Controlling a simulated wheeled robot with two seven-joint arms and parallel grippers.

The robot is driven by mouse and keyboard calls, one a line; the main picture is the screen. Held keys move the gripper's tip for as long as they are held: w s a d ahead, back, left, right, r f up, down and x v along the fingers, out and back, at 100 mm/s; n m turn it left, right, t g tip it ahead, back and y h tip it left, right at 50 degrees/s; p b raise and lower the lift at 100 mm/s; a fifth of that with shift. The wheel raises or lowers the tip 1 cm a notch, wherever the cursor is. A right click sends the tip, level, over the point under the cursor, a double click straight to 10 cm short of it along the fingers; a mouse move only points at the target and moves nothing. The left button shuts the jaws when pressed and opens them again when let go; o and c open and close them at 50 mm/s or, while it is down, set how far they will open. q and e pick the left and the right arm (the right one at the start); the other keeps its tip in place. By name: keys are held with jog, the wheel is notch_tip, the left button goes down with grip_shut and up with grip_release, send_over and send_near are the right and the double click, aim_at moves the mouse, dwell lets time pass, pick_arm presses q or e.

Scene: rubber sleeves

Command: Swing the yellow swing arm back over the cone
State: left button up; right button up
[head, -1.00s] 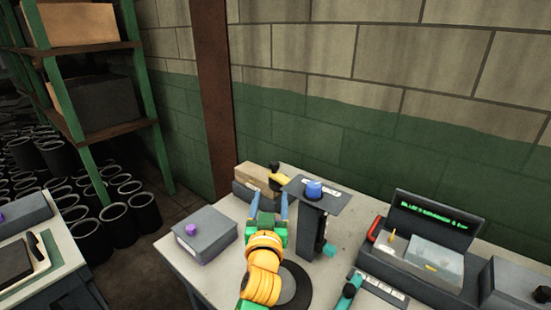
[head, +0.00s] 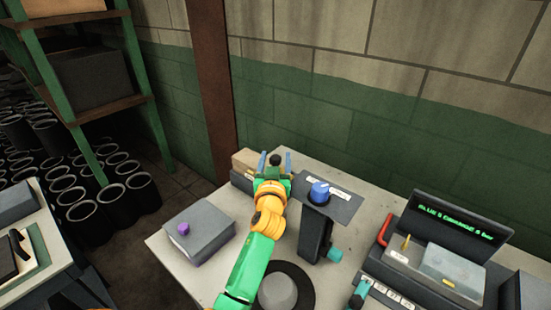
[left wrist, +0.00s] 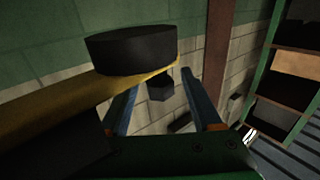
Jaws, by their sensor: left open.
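The yellow swing arm shows in the left wrist view (left wrist: 50,105) as a bar from the left edge, with a round black knob (left wrist: 130,48) on its end and a small dark block (left wrist: 160,85) below it. In the head view the knob (head: 275,160) shows between the blue fingers of my left gripper (head: 275,161), which hides most of the arm. That gripper is open; I cannot tell whether the fingers touch the knob. The grey cone (head: 278,292) stands on a black disc at the table's front, partly beside my left arm. My right gripper is not in view.
A post with a plate and blue knob (head: 320,191) stands just right of my left gripper. A grey box with a purple knob (head: 199,236) lies left. A cardboard-coloured box (head: 245,162) is behind. A console with a green-lit display (head: 455,222) is at right.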

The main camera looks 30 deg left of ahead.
pick_arm(q)
jog(key=shift+s, duration=0.1)
jog(key=shift+s+d+r, duration=0.15)
jog(key=c, duration=0.3)
grip_shut()
dwell(0.8)
